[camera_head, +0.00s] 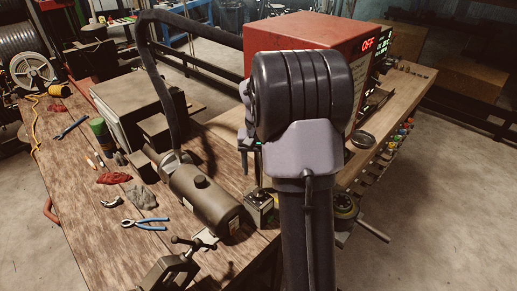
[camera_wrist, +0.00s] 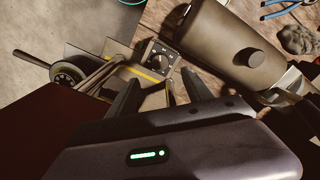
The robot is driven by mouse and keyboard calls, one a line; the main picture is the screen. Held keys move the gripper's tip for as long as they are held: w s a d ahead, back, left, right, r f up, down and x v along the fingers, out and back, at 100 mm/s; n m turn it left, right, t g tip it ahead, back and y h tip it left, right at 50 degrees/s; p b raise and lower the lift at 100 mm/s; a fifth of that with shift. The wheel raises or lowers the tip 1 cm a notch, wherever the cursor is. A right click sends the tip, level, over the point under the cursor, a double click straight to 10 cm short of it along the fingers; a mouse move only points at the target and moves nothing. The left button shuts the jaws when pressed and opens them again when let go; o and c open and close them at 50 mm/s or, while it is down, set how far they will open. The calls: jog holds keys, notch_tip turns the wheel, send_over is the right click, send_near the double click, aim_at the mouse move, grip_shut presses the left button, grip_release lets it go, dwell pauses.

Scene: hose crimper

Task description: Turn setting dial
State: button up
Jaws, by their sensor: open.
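The setting dial (camera_wrist: 160,58) is a dark round knob with pale marks on a small square box, in the upper middle of the wrist view. In the head view the box (camera_head: 260,207) stands beside the bench's dark cylinder, left of my arm. My gripper (camera_wrist: 160,77) is open, its two dark fingers pointing towards the dial box with a gap between them. The dial shows just past the fingertips; I cannot tell how far apart they are in depth. Nothing is between the fingers. In the head view my arm hides most of the gripper.
A dark cylinder (camera_head: 205,195) with a hose lies beside the dial box. A red machine (camera_head: 300,32) with a lit "OFF" display stands behind my arm. A round handwheel or gauge (camera_wrist: 66,75) is left in the wrist view. Blue-handled pliers (camera_head: 146,223) lie on the wooden bench.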

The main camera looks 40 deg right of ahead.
notch_tip(320, 180, up, 7)
jog(key=p, duration=0.1)
jog(key=shift+f, duration=0.2)
